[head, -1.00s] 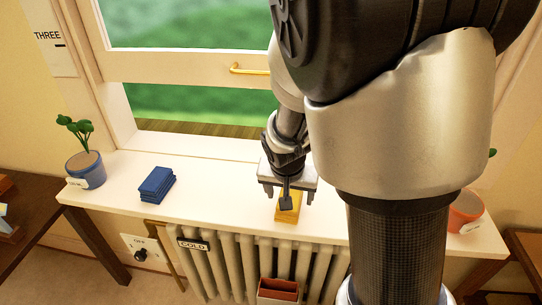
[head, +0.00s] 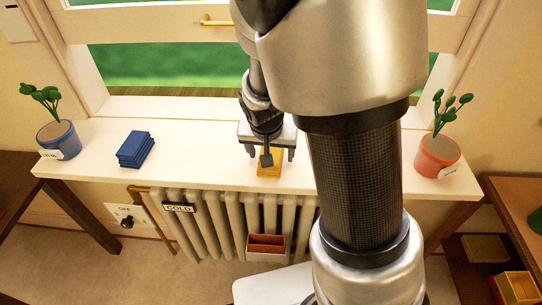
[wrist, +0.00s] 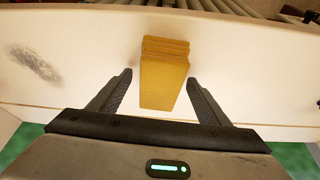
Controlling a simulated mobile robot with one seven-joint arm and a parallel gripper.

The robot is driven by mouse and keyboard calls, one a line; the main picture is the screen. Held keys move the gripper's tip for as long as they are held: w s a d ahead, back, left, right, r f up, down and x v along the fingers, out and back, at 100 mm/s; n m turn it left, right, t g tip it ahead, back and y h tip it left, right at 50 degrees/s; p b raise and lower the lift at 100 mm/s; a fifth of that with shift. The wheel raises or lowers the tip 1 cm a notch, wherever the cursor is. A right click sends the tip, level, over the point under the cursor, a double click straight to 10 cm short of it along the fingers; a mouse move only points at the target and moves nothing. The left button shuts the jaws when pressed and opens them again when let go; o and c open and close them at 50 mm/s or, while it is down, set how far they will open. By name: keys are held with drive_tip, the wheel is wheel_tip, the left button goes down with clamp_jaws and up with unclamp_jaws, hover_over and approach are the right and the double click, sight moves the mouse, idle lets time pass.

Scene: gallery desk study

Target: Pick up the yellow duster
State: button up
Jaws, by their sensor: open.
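The yellow duster (head: 270,164) is a folded, stacked block on the white window sill above the radiator. In the wrist view the duster (wrist: 164,75) lies between and just ahead of the two fingers, with space on both sides. My gripper (head: 267,156) is open and empty, pointing down over the duster. Its two dark fingers (wrist: 160,88) do not appear to touch it. Part of the duster is hidden behind the gripper in the head view.
A blue folded stack (head: 135,149) and a blue plant pot (head: 58,139) stand left on the sill (head: 205,155). An orange plant pot (head: 437,155) stands right. The window (head: 160,68) is behind. A dark smudge (wrist: 35,63) marks the sill. A red-brown box (head: 266,246) is at the radiator (head: 225,220).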

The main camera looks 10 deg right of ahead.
sight(271, 150)
drive_tip(key=c, duration=1.2)
drive_tip(key=shift+o, duration=0.2)
wheel_tip(271, 150, up, 11)
drive_tip(key=shift+f+p, duration=0.2)
drive_tip(key=shift+p, duration=0.95)
drive_tip(key=shift+o, duration=1)
drive_tip(key=shift+f, duration=0.15)
drive_tip(key=shift+c, duration=0.4)
